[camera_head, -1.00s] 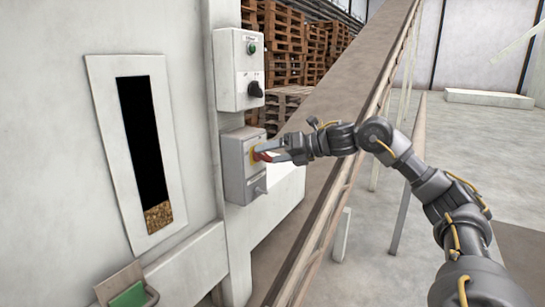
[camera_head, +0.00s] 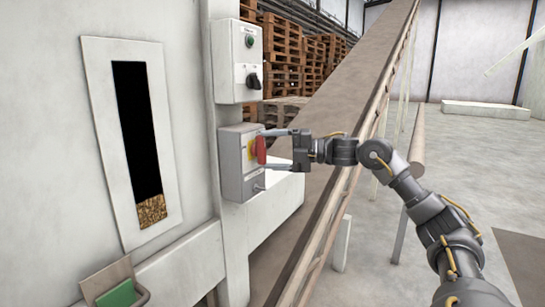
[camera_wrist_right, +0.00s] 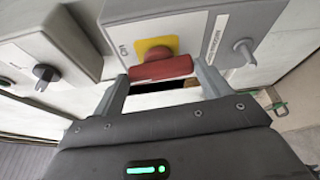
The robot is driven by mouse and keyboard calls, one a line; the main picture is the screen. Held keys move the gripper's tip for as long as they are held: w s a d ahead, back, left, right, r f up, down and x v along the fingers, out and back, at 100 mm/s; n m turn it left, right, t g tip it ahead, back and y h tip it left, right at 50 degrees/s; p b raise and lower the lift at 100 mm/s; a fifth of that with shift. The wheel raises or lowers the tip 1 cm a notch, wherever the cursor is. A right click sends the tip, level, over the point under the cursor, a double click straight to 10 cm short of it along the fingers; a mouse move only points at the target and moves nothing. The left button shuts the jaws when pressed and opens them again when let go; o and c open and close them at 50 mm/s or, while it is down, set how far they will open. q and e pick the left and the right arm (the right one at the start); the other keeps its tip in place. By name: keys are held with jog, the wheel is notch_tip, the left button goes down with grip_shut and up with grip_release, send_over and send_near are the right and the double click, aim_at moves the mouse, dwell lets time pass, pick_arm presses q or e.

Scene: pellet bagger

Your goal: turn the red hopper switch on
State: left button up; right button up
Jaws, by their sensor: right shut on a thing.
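The red hopper switch (camera_head: 261,150) is a red handle on a yellow plate, on the side of a grey box (camera_head: 231,162). In the head view the handle stands upright. My right gripper (camera_head: 267,149) is shut on it, with one finger at its upper end and one at its lower end. In the right wrist view the red handle (camera_wrist_right: 161,68) lies across between the two fingertips of my right gripper (camera_wrist_right: 163,88). The word ON is printed beside the yellow plate (camera_wrist_right: 155,47). My left gripper is not in view.
A second grey box (camera_head: 236,62) with a black knob and a green button is above. A tall window (camera_head: 138,140) showing pellets is at left. A sloping conveyor (camera_head: 345,90) runs close behind my right arm. Open floor lies to the right.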

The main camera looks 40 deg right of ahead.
jog(key=shift+f+m+b, duration=0.1)
jog(key=shift+m+b, duration=0.2)
jog(key=shift+m, duration=0.2)
jog(key=o, duration=1)
